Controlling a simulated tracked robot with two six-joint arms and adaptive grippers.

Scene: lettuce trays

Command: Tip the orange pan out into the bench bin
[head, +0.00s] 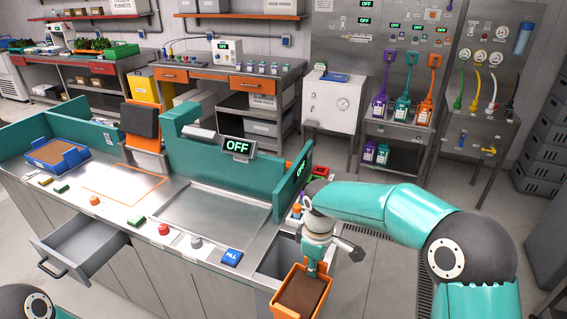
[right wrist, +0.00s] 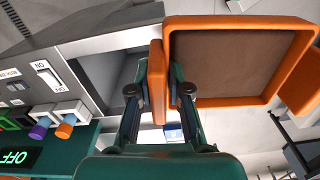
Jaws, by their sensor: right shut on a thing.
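The pan hangs just in front and to the right of the bench bin (head: 273,262), a square opening at the bench's right end. The bin's inside (right wrist: 105,72) shows left of the pan in the wrist view; its floor is hidden. My left gripper is out of view.
A teal panel (head: 292,185) with an OFF display stands behind the bin. A blue FILL button (head: 231,257) is on the bench left of the bin. A blue tray (head: 57,154) sits at the far left, and a drawer (head: 80,245) stands open.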

